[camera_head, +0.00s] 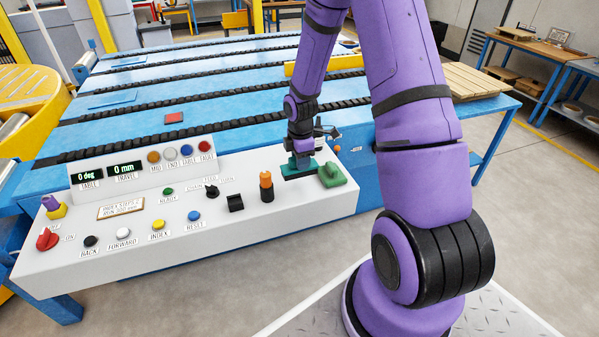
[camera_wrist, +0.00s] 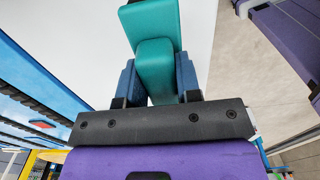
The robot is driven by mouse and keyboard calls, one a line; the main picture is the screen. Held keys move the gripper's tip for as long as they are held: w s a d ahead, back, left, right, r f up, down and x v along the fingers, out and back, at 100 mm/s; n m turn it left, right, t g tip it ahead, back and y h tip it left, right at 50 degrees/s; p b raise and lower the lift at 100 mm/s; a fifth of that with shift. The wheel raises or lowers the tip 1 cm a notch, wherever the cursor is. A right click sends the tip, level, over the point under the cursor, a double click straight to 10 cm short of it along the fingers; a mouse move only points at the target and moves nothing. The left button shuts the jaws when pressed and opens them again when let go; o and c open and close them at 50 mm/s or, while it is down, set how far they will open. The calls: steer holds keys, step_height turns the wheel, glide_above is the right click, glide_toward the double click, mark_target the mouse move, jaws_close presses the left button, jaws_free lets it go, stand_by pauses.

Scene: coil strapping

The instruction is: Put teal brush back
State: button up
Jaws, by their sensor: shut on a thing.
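The teal brush (camera_head: 297,169) is at the right end of the white control panel, with its dark underside facing the panel top. I cannot tell whether it touches the panel. My gripper (camera_head: 301,156) points down over it and is shut on its upper part. In the wrist view the teal brush (camera_wrist: 160,30) sits between the two blue fingers of my gripper (camera_wrist: 158,80). Its far end reaches past the fingertips over the white surface.
A green object with a raised knob (camera_head: 332,175) stands just right of the brush. An orange-and-black post (camera_head: 266,187) and a black switch (camera_head: 235,203) stand to its left. The blue table (camera_head: 215,88) with black roller rows lies behind the panel (camera_head: 300,208).

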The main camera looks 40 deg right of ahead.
steer(key=shift+f, duration=2.3)
steer(key=shift+f, duration=0.15)
steer(key=o, duration=1)
steer(key=shift+c, duration=0.2)
